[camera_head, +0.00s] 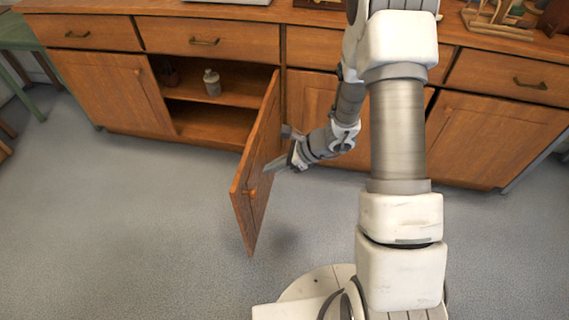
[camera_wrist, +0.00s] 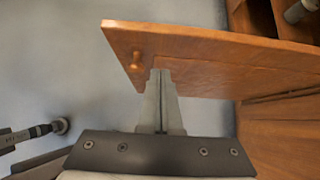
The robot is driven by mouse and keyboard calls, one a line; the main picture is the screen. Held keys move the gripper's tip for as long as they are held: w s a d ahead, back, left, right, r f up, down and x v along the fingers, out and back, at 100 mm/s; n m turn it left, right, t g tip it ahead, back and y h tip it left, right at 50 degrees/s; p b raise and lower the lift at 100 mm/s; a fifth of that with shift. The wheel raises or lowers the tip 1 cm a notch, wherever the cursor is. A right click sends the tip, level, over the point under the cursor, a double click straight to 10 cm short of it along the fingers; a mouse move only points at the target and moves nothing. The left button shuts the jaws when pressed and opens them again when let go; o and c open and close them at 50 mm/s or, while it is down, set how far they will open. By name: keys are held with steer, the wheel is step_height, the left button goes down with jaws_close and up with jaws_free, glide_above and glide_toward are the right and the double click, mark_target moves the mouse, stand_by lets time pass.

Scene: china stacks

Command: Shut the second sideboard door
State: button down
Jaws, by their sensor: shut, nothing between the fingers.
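The second sideboard door (camera_head: 257,165) stands wide open, swung out from the wooden sideboard (camera_head: 120,72) into the room. It also shows in the wrist view (camera_wrist: 220,60), with a round wooden knob (camera_wrist: 137,60) near its free edge. My gripper (camera_head: 272,167) is shut and empty, at the right of the door and close to its knob-side face. In the wrist view its fingertips (camera_wrist: 160,72) overlap the door's lower edge beside the knob; I cannot tell whether they touch it.
The other doors (camera_head: 490,135) and the drawers (camera_head: 210,40) are shut. A green stool (camera_head: 22,35) stands at the far left. The grey floor (camera_head: 130,220) in front is clear.

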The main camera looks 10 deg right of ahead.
mark_target(245, 170)
steer(key=shift+w+a+f+b, duration=0.15)
steer(key=shift+w+a, duration=0.15)
steer(key=shift+a, duration=0.5)
steer(key=shift+w+a+f+b, duration=0.15)
steer(key=shift+w+a, duration=0.1)
steer(key=shift+a, duration=0.5)
steer(key=shift+w+a+f+b, duration=0.15)
steer(key=shift+w+a, duration=0.15)
steer(key=shift+a, duration=0.5)
